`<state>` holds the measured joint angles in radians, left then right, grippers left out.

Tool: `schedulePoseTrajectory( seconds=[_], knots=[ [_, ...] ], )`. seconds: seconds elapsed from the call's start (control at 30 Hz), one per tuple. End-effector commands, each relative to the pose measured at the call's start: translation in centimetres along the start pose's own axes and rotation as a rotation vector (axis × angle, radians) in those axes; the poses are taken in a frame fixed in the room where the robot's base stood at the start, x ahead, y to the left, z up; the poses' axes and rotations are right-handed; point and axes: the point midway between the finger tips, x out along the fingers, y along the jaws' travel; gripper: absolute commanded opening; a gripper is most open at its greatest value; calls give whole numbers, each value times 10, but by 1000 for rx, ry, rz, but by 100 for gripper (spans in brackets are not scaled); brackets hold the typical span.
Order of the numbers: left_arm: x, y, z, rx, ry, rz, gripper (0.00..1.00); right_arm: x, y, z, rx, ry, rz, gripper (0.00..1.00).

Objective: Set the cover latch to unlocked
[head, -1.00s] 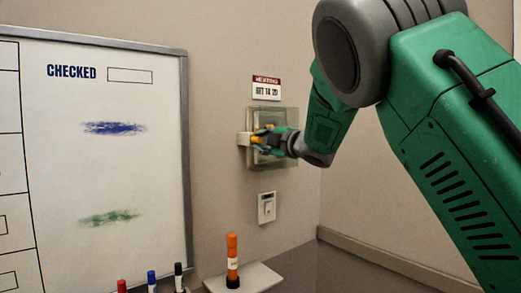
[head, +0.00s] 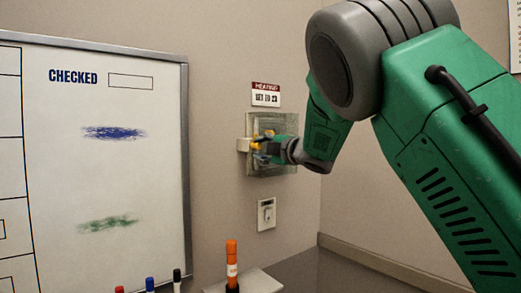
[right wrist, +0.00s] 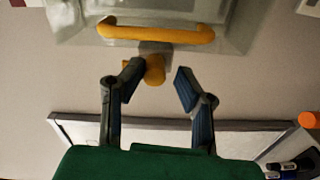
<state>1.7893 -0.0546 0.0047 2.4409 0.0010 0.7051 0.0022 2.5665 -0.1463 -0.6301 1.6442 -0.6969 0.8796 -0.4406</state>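The clear cover (head: 289,127) is a see-through box on the wall under the heating sign. In the right wrist view the cover (right wrist: 235,22) carries a yellow bar handle (right wrist: 157,33). Below the handle is the yellow latch knob (right wrist: 155,70) on a grey mount. My right gripper (head: 262,153) is at the lower left of the cover in the head view and partly hides the latch. In the right wrist view my right gripper (right wrist: 160,76) is open. The knob lies between its fingertips, close to the left finger, with a gap to the right one. I cannot tell whether they touch. My left gripper is out of view.
A light switch (head: 266,214) is on the wall below the cover. A whiteboard (head: 110,180) hangs at left. An orange marker (head: 232,262) stands on a small shelf (head: 262,282) below. The wall right of the switch is bare.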

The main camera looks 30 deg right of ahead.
Motion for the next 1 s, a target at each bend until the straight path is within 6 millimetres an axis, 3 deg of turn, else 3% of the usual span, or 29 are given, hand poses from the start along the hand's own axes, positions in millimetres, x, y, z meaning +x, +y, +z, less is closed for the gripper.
schedulePoseTrajectory(
  seconds=[0.43,0.8,1.0],
  knots=[
    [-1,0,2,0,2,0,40,-9,4,0,0,0,6,27],
    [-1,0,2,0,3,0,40,-82,2,1,2,-1,4,27],
    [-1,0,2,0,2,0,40,-110,0,1,1,0,2,27]
  ],
)
